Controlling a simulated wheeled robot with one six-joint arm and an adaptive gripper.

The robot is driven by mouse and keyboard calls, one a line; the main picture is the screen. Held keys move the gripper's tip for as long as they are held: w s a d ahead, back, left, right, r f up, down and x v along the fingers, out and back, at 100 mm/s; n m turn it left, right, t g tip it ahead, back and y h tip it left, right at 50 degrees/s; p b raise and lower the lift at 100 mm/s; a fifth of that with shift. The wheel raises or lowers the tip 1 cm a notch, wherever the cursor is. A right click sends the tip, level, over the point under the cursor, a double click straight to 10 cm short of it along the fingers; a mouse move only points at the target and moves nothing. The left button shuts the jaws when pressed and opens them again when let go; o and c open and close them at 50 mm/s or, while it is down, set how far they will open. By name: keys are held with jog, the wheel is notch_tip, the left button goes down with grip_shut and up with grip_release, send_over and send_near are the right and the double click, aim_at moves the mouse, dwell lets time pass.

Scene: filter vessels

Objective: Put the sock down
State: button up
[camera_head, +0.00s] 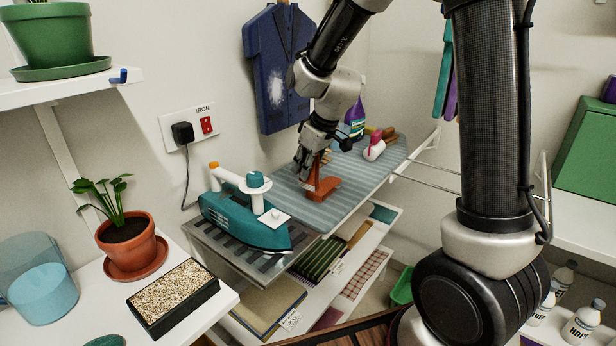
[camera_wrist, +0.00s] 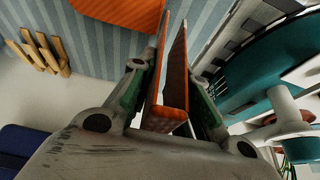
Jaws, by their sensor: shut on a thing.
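The orange sock (camera_head: 325,190) is at the near left part of the grey-striped ironing board (camera_head: 352,200). Its upper part stands up at my gripper (camera_head: 308,178), and its lower part extends to the right at board level. I cannot tell whether it bears on the board or hangs just above it. In the wrist view my gripper (camera_wrist: 172,75) is shut on the sock (camera_wrist: 166,112), which runs up between the fingers. Another orange part (camera_wrist: 120,10) shows over the stripes at the top edge.
A teal iron (camera_head: 245,222) stands on a rack left of the board, close to my gripper. A purple spray bottle (camera_head: 356,120) and a red-and-white item (camera_head: 374,149) are at the board's far end. A blue shirt (camera_head: 275,75) hangs behind. The board's right middle is bare.

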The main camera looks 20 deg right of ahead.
jog(key=shift+f, duration=1.75)
jog(key=shift+f, duration=0.15)
jog(key=o, duration=0.8)
jog(key=shift+o, duration=0.2)
jog(key=v, duration=1.2)
jog(key=s+d+r+m+h, duration=0.1)
jog(key=s+d, duration=0.3)
jog(key=s, duration=0.4)
jog(key=s+d+r+m, duration=0.2)
jog(key=s+d+m, duration=0.1)
jog(key=s, duration=0.5)
jog(key=s+d+r+m+h, duration=0.1)
jog(key=s+d+r+m, duration=0.1)
jog(key=s+d, duration=0.4)
jog(key=shift+s+r+m+t+h, duration=0.35)
jog(key=shift+s+m, duration=0.25)
jog(key=shift+s, duration=0.45)
